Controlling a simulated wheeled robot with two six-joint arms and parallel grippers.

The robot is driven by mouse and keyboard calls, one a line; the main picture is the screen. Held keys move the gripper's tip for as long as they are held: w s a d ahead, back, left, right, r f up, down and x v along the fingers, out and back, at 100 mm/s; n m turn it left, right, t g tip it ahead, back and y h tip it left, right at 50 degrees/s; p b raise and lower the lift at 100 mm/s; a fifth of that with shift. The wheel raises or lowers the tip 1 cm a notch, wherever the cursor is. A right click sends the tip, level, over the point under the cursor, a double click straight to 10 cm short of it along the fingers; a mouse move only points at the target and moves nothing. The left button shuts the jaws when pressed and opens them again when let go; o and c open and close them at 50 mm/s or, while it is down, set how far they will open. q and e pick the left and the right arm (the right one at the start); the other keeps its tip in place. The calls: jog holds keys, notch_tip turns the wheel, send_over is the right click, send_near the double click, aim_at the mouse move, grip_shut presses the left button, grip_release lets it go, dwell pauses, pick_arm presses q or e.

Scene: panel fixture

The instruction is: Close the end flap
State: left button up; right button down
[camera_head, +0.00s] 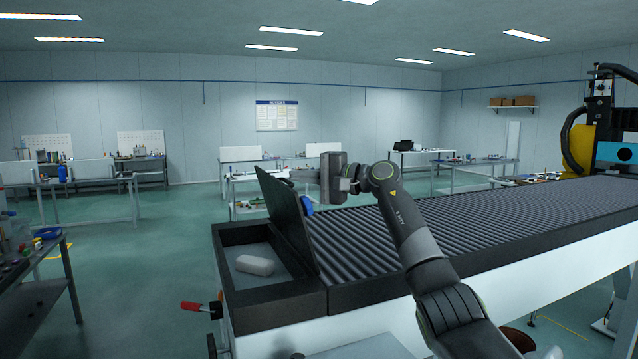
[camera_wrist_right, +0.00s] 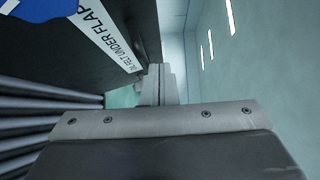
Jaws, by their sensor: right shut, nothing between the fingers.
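The end flap (camera_head: 283,222) is a dark panel at the left end of the roller table. It stands raised and tilted, hinged between the rollers and an open compartment (camera_head: 228,290). My right gripper (camera_head: 292,178) is shut and empty, on the roller side near the flap's upper edge. Its fingers (camera_wrist_right: 157,85) also show in the wrist view close to the flap; I cannot tell whether they touch. My left gripper is out of view.
A pale rounded block (camera_head: 255,265) lies in the open compartment. The roller bed (camera_head: 450,225) runs to the right, under my right arm. A red-handled part (camera_head: 195,307) sticks out at the table's left side. A workbench (camera_head: 35,285) stands at far left, with clear floor between.

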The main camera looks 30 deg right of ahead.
aim_at(296, 207)
jog(key=a+f+n+g+h+b, duration=0.1)
jog(key=a+f+n+b, duration=0.1)
jog(key=a+f, duration=0.3)
jog(key=w+a+f+n+g+h+b, duration=0.1)
jog(key=a+f, duration=0.4)
jog(key=a, duration=0.7)
jog(key=shift+a+f+n+h+b, duration=0.2)
jog(key=shift+a+n+h+b, duration=0.2)
jog(key=shift+h+b, duration=0.5)
jog(key=b+v, duration=0.6)
jog(key=v, duration=1.1)
jog(key=shift+d+r+b, duration=0.2)
jog(key=shift+r+b, duration=0.05)
jog(key=shift+b, duration=0.15)
